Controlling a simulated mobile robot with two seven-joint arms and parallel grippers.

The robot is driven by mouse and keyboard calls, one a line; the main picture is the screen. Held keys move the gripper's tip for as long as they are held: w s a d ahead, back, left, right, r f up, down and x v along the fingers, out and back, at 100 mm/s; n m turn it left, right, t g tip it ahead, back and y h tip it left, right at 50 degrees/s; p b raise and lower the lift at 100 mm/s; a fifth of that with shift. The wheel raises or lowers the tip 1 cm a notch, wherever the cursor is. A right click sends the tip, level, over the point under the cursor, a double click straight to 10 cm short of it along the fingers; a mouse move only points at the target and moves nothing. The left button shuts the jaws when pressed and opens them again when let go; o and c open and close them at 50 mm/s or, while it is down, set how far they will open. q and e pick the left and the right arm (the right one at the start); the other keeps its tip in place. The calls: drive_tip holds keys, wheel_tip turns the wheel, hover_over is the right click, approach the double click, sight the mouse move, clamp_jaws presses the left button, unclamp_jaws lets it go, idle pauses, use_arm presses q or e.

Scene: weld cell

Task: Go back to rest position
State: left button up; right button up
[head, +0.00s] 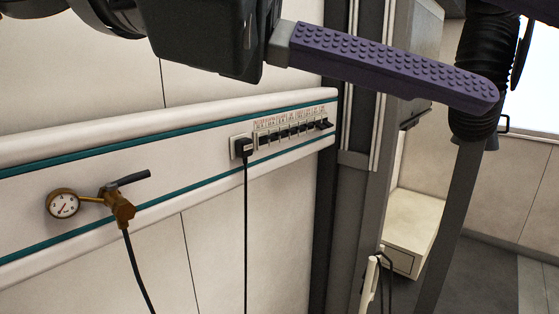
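My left gripper (485,93) comes in from the upper left, high in front of the wall. Its black body (205,35) is partly cut off by the top edge. One long purple studded finger shows, pointing right and slightly down. A second finger cannot be made out, so I cannot tell how far the gripper is open. Nothing is seen held at the visible finger. My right gripper cannot be made out in this view.
A white wall rail (195,165) with teal stripes carries a row of black switches (290,136), a plugged-in black plug (243,147), a gauge (62,204) and a brass valve (119,205). A black ribbed hose (485,65) hangs at right. Open floor (485,280) shows lower right.

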use_arm(q)
wheel_tip(320, 180, up, 6)
drive_tip(key=n+t+h, duration=0.2)
drive_tip(key=n+h, duration=0.1)
drive_tip(key=h, duration=0.2)
drive_tip(key=w+a+r+n+t+p, duration=0.2)
drive_tip(key=w+a+r+n+t, duration=0.4)
drive_tip(key=n+t, duration=0.75)
drive_tip(key=w+a+f+n+t+y, duration=0.3)
drive_tip(key=a+f+n+y, duration=0.4)
drive_tip(key=n+y, duration=0.25)
drive_tip(key=w+a+f+n+t+y, duration=0.25)
drive_tip(key=a+f+n+y, duration=0.45)
drive_tip(key=n, duration=0.4)
drive_tip(key=s+a+f+n+g+y+p, duration=0.1)
drive_tip(key=s+a+f+n+g+y, duration=0.15)
drive_tip(key=f, duration=0.25)
drive_tip(key=s+a+f+n+g+y+p, duration=0.1)
drive_tip(key=s+f+n+g, duration=0.1)
drive_tip(key=f+g, duration=0.3)
drive_tip(key=s+a+f+n+g, duration=0.1)
drive_tip(key=s+f+g, duration=0.3)
drive_tip(key=s, duration=0.5)
drive_tip(key=s+a+f+n+g, duration=0.1)
drive_tip(key=s+f+g, duration=0.2)
drive_tip(key=s+f, duration=0.4)
drive_tip(key=shift+s+a+f+g, duration=0.15)
drive_tip(key=shift+s+f+g, duration=0.25)
drive_tip(key=shift+s, duration=0.7)
